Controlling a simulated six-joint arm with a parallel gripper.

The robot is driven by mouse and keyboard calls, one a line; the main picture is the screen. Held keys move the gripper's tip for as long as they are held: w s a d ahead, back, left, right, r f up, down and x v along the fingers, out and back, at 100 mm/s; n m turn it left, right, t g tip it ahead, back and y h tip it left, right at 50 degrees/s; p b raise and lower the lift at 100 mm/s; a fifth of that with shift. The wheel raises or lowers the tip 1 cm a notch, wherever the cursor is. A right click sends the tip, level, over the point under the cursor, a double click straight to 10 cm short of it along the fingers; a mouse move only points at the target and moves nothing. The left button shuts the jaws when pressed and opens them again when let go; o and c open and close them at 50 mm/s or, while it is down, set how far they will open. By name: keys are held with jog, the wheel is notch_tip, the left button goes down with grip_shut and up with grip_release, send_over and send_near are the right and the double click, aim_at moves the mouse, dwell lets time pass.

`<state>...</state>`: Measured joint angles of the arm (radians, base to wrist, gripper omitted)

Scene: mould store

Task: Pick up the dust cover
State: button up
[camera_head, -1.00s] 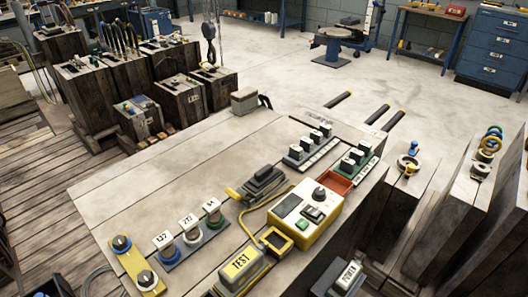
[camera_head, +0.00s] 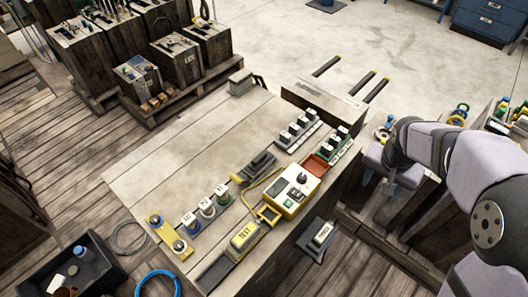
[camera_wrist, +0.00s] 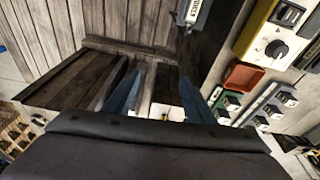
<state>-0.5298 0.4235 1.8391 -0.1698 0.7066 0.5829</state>
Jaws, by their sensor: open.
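I cannot tell for sure which thing is the dust cover. A low dark block (camera_head: 258,163) with a yellow end lies on the wooden bench (camera_head: 165,165), left of a yellow control box (camera_head: 298,193). A small red open tray (camera_head: 315,166) sits behind that box; it also shows in the wrist view (camera_wrist: 243,76). My gripper (camera_head: 388,187) is right of the bench, apart from these things. In the wrist view its two blue fingers (camera_wrist: 162,88) are spread, with no object held between them. Dark timber shows beyond them.
Strips of labelled switches (camera_head: 338,146) stand near the bench's far right corner. A yellow TEST block (camera_head: 243,236) and a POWER block (camera_head: 321,235) are at the front. Timber blocks with rings (camera_head: 460,113) stand right. The bench's left half is largely bare.

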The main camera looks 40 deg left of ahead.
jog(key=a, duration=1.1)
jog(key=t, duration=0.2)
send_near(259, 157)
jog(key=shift+w+f+m, duration=0.25)
jog(key=shift+f+m, duration=0.15)
jog(key=shift+f, duration=0.55)
jog(key=shift+p+x, duration=1.25)
jog(key=shift+x, duration=2.4)
jog(key=c, duration=1)
jog(key=shift+r, duration=0.1)
notch_tip(259, 157, up, 10)
jog(key=b, duration=0.2)
